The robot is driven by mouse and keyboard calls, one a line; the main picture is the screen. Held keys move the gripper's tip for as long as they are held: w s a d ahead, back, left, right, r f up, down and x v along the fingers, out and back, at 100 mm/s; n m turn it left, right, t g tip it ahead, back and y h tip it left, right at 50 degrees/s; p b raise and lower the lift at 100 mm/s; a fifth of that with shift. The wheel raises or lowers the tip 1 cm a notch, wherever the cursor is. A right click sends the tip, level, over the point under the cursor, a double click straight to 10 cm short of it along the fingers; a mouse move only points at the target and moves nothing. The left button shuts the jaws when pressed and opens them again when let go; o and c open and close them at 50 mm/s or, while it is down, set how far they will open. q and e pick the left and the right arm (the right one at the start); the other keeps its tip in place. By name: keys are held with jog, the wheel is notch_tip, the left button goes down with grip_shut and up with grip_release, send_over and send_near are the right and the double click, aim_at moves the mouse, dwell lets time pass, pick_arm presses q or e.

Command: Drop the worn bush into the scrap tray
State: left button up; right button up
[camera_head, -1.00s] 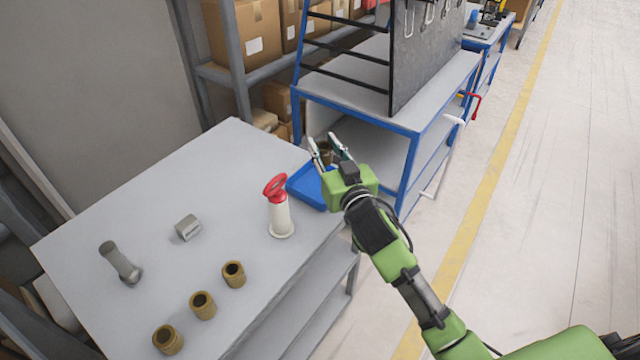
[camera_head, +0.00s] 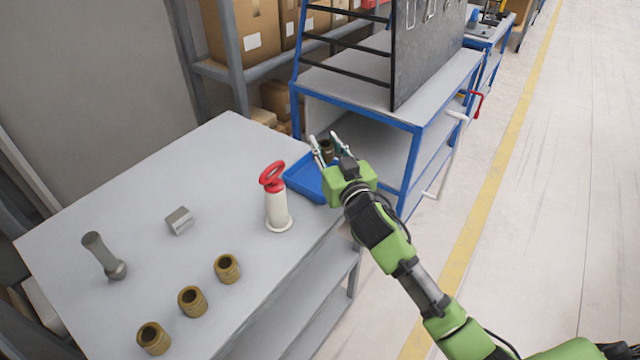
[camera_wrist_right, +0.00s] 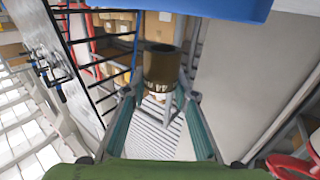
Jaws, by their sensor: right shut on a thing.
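My right gripper (camera_head: 325,147) is shut on the worn bush (camera_wrist_right: 161,66), a dark brown ring with marks around its lower band. In the head view the bush (camera_head: 326,150) shows small between the fingertips. The gripper is at the far right corner of the grey table, over or just beyond the blue scrap tray (camera_head: 304,180); the exact height is hard to tell. The tray's blue edge (camera_wrist_right: 205,8) also shows along the top of the wrist view, apart from the bush. The gripper and forearm hide part of the tray. My left gripper is not in view.
Several brass bushes (camera_head: 228,268) stand in a row near the table's front edge. A red-and-white hand tool (camera_head: 277,205) stands close left of the tray. A grey block (camera_head: 179,220) and a metal pin (camera_head: 104,256) are farther left. A blue-framed bench (camera_head: 415,130) stands behind.

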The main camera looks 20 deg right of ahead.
jog(key=shift+r, duration=0.1)
jog(key=o, duration=1.2)
jog(key=shift+s, duration=0.1)
jog(key=shift+s, duration=0.3)
jog(key=s, duration=1.1)
jog(key=shift+s+d, duration=0.15)
jog(key=shift+d, duration=0.15)
